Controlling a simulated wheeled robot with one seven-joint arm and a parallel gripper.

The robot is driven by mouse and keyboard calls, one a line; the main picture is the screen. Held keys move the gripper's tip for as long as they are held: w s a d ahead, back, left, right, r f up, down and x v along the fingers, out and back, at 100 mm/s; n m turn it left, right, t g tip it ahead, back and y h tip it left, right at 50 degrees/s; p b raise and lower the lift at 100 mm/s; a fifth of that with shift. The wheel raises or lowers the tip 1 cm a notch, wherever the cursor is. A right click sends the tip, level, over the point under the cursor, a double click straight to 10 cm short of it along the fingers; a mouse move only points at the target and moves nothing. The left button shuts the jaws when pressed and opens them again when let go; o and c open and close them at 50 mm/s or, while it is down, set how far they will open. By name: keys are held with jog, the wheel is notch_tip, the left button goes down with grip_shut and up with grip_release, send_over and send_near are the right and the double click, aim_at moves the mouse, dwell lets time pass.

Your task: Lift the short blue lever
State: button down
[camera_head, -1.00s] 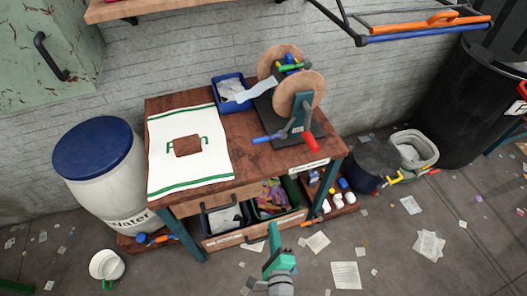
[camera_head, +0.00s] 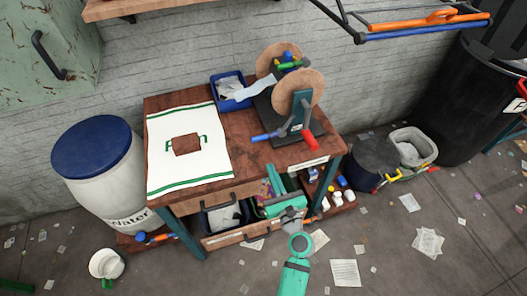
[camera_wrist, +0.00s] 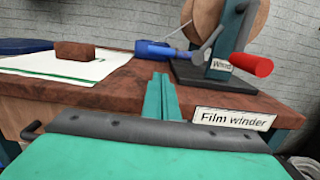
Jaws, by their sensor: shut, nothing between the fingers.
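The short blue lever (camera_head: 268,136) sticks out to the left from the base of the film winder (camera_head: 303,108) on the brown table. In the wrist view the blue lever (camera_wrist: 155,51) lies just beyond and above my fingertips, slightly left of them, with a gap between. My gripper (camera_head: 276,178) is shut and empty at the table's front edge, below the lever. Its green fingers (camera_wrist: 160,80) are together and point toward the table top. A red crank handle (camera_wrist: 251,64) is to the right of the lever.
A white cloth (camera_head: 190,170) with a brown block (camera_head: 186,144) lies on the left of the table. A "Film winder" label (camera_wrist: 232,119) is on the front edge. A blue tray (camera_head: 230,92) stands behind. Bins are on the shelf below.

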aim_at(266, 137)
jog(key=x, duration=1)
